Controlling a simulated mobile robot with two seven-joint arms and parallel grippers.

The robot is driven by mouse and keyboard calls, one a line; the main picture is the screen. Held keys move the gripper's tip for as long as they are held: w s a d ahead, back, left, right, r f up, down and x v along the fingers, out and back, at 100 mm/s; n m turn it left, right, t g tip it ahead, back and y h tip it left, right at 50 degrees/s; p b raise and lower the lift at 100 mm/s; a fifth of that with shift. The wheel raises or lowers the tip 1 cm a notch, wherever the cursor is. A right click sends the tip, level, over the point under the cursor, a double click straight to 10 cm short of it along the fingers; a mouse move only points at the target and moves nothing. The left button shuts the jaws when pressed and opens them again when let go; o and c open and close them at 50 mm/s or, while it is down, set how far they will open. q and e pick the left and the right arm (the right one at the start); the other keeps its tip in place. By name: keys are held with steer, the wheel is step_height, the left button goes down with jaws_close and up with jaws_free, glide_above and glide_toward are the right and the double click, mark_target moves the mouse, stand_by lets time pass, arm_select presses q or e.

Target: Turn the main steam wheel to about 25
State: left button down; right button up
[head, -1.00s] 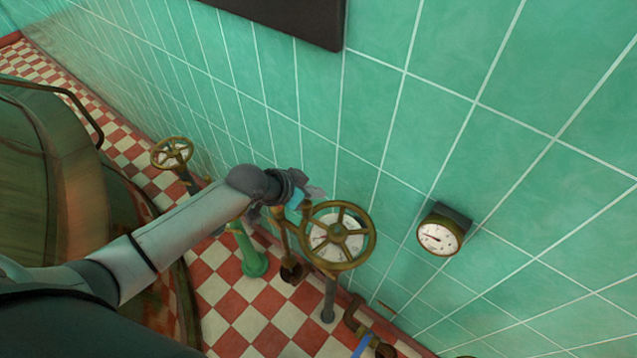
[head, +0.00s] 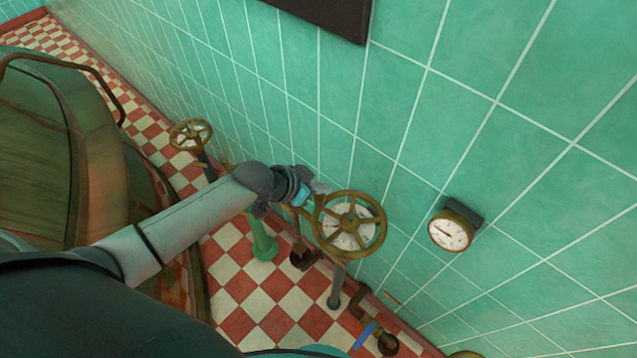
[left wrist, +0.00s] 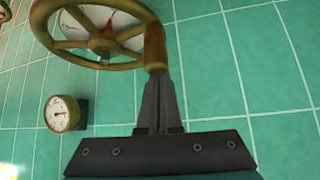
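A large brass handwheel (head: 350,222) with several spokes stands on a grey post near the tiled wall. A white dial face shows behind its spokes; its marks are too small to read. The wheel also shows at the upper left of the left wrist view (left wrist: 103,62). A brown handle (left wrist: 155,46) sticks out from its rim. My left gripper (left wrist: 158,75) has its fingers close together on the end of this handle. In the head view my left gripper (head: 318,190) is at the wheel's upper left rim. My right gripper is not in view.
A round brass gauge (head: 450,231) hangs on the wall right of the wheel, its needle pointing left. A smaller brass handwheel (head: 190,135) stands farther back. A large copper kettle (head: 95,150) fills the left side.

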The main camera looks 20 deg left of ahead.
arm_select(q)
steer(key=shift+s+a+f, duration=0.1)
steer(key=shift+s+f, duration=0.05)
steer(key=shift+f, duration=0.1)
